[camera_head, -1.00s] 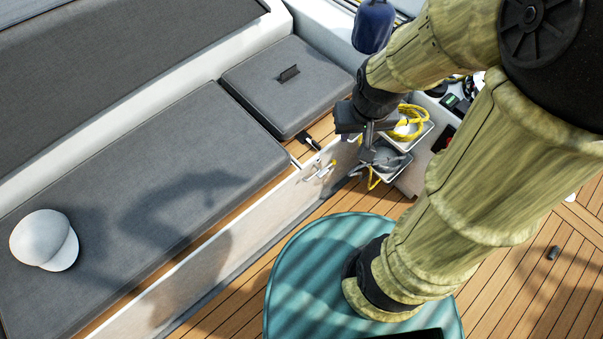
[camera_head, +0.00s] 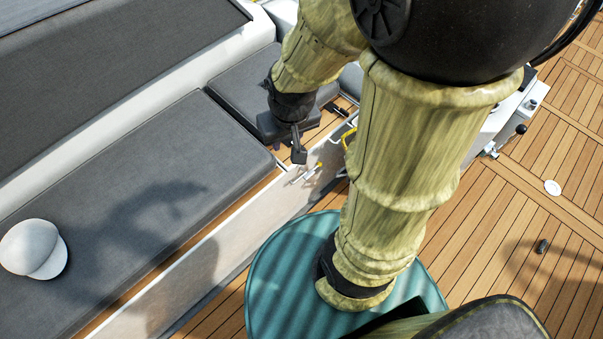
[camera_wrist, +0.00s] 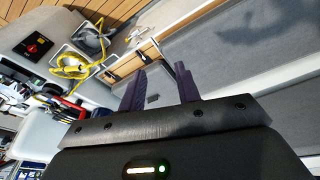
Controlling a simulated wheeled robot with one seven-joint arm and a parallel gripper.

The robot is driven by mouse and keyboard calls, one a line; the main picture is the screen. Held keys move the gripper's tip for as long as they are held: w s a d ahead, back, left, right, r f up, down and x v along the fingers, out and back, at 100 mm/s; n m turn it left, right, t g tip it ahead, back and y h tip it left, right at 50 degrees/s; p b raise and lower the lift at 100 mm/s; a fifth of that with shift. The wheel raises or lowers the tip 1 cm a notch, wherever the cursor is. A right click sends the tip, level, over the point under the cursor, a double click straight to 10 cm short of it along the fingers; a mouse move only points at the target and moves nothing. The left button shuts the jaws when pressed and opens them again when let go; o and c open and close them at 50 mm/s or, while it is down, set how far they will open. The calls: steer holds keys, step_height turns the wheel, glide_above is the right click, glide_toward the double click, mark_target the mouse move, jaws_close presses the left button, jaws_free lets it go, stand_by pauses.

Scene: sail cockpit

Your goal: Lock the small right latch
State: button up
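My gripper (camera_head: 298,150) is above the front edge of the bench, by the small grey hatch cushion (camera_head: 228,92). In the wrist view its two dark fingers (camera_wrist: 160,88) are spread with an empty gap between them. A small black latch (camera_head: 338,109) sits on the wooden strip at the cushion's front edge, right of my gripper in the head view. In the wrist view a black latch (camera_wrist: 112,77) lies left of the fingers, apart from them. Another dark fitting (camera_wrist: 139,54) is on the strip above the fingers. Whether either latch is locked cannot be told.
A long grey cushion (camera_head: 120,190) with a white cap (camera_head: 33,248) lies at left. Small fittings (camera_head: 315,170) stick out from the white front panel. A yellow coil (camera_wrist: 72,67) sits in a side tray.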

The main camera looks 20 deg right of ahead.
steer(key=w+d+f+m+t+b, duration=0.1)
steer(key=w+d+f+m+b, duration=0.3)
steer(key=f+b, duration=0.6)
steer(key=w+d+f+n+t+b, duration=0.15)
steer(key=d+f+b, duration=0.45)
steer(key=f, duration=0.7)
steer(key=w+d+f+m+t+b, duration=0.2)
steer(key=w+d+f+b, duration=0.25)
steer(key=f+b, duration=0.55)
steer(key=s+d+f+m+t+y+b, duration=0.2)
steer(key=f+m+t+b, duration=0.1)
steer(key=f+b, duration=0.4)
steer(key=s+d+f+m+t+y+b, duration=0.1)
steer(key=d+f+m+t+y+b, duration=0.1)
steer(key=f+b, duration=0.5)
steer(key=s+d+f+m+t+y+b, duration=0.2)
steer(key=f+m+t+b, duration=0.2)
steer(key=f+b, duration=0.4)
step_height(320, 180, down, 4)
steer(key=shift+s+d+r+t, duration=0.1)
steer(key=shift+s+d+t, duration=0.15)
steer(key=shift+t, duration=0.2)
steer(key=shift+m, duration=0.25)
